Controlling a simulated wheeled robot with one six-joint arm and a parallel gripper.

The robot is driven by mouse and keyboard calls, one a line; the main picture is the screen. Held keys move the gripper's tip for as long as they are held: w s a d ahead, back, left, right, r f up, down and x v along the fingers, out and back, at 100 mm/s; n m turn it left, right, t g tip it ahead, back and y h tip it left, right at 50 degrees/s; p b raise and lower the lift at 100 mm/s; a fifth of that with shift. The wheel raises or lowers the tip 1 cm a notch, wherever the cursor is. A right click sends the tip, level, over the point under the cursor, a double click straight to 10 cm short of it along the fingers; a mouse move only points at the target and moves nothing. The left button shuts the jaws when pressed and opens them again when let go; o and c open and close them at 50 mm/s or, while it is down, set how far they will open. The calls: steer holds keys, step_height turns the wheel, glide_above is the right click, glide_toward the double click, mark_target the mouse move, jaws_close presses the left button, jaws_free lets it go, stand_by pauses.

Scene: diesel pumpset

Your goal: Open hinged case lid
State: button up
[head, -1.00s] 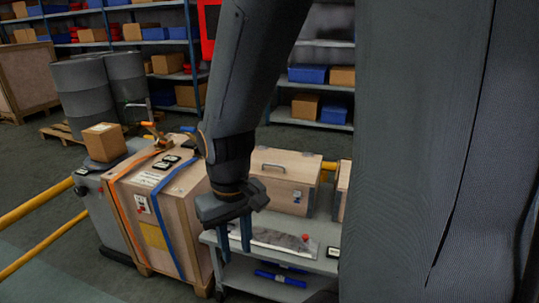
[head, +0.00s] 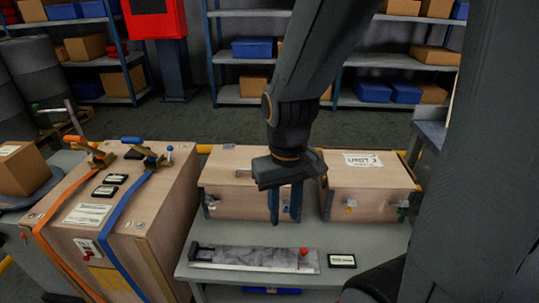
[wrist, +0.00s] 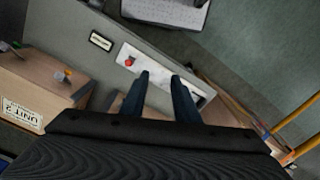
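Two closed wooden cases stand on a grey cart (head: 225,248). The left case (head: 233,203) has metal corners and a small latch, and my arm and gripper hide part of its lid and front. The right case (head: 372,205) has a "UNIT 2" label on its lid and latches on its front; it also shows in the wrist view (wrist: 40,95), at the left edge. My gripper (head: 286,217) points down with two blue fingers apart, empty, in front of the left case. In the wrist view the fingers (wrist: 158,85) show a gap between them.
A grey tray with a red knob (head: 255,259) and a small black-framed card (head: 341,261) lie on the cart front. A strapped wooden crate (head: 125,220) stands close at left. Shelves (head: 240,95) line the back. Grey floor lies between shelves and cart.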

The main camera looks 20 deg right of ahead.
steer(key=w+n+t, duration=0.1)
steer(key=w+n, duration=0.5)
steer(key=w, duration=1.1)
steer(key=n+t+p, duration=0.1)
steer(key=n+p, duration=0.1)
steer(key=n, duration=0.5)
glide_above(248, 178)
steer(key=shift+h, duration=0.4)
steer(key=shift+f, duration=5.45)
jaws_close()
